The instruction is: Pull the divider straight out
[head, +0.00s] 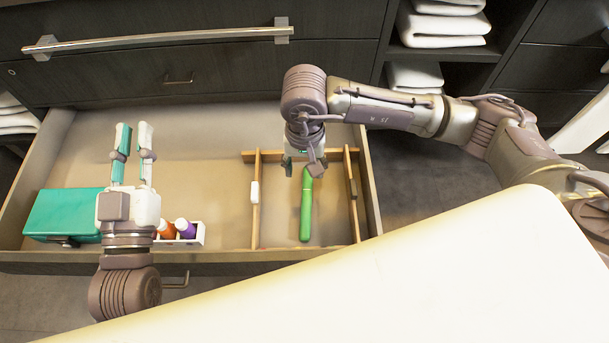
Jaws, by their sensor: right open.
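The wooden divider (256,212) stands in the right part of the open drawer. It has two long strips running front to back and a cross strip at the far end. A white piece sits on the left strip and a dark piece on the right strip (355,218). My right gripper (305,166) is open and points down over the far end, between the two strips. It hides the middle of the cross strip, and contact is unclear. My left gripper (133,128) is open and empty over the drawer's left part, away from the divider.
A green elongated item (306,212) lies between the strips, just below my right gripper. A teal box (62,213) and a white holder (200,236) with orange and purple bottles are at the front left. The drawer floor (205,165) is clear in the middle. A pale surface (400,280) covers the foreground.

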